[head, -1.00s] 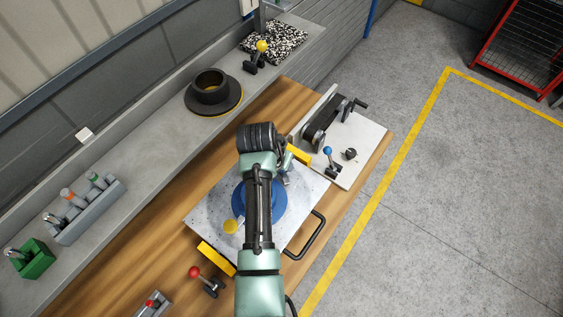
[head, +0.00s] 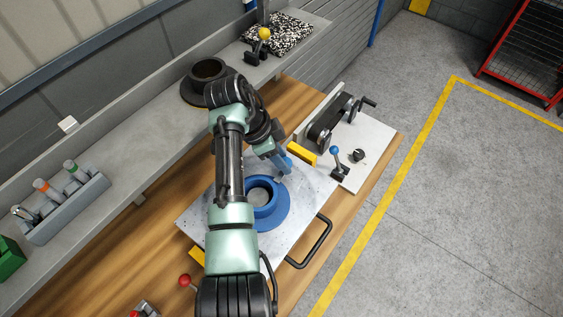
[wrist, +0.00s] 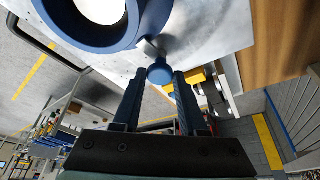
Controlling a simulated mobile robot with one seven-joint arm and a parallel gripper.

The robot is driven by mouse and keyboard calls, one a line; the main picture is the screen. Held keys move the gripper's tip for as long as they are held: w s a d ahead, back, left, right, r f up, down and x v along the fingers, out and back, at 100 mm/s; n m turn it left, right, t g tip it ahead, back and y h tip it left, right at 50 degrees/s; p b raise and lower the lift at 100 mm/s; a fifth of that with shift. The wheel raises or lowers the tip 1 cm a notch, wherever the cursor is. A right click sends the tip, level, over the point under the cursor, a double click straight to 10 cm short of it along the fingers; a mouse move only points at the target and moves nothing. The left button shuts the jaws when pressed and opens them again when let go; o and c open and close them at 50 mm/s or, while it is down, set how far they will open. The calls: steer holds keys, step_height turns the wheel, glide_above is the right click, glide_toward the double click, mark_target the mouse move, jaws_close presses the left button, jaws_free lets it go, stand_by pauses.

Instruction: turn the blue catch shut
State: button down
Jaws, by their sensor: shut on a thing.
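The blue catch has a round blue knob (wrist: 160,74) on a small metal arm, seen in the wrist view beside the blue flanged ring (wrist: 128,30). The metal arm points to the ring's rim; I cannot tell whether it overlaps it. My gripper (wrist: 160,80) has its two fingers on either side of the knob and is shut on it. In the head view my gripper (head: 287,167) is at the upper right of the blue ring (head: 281,208), and its fingers largely hide the catch. The ring lies on the speckled metal pallet (head: 298,212).
A yellow block (head: 302,153) stands close to my gripper. Right of it, a white board (head: 375,140) carries a belt unit (head: 328,120) and a separate blue-knobbed lever (head: 335,152). A black handle (head: 322,243) juts from the pallet. A dark flanged part (head: 192,95) sits on the shelf.

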steer(key=shift+m+g+b, duration=0.3)
steer(key=shift+m+b, duration=0.1)
steer(key=shift+m, duration=0.2)
steer(key=shift+c, duration=2.3)
jaws_free()
steer(key=shift+a+r+b, duration=0.2)
steer(key=shift+r+b, duration=0.1)
steer(key=shift+r, duration=0.15)
steer(key=p+v, duration=0.1)
steer(key=v, duration=1.1)
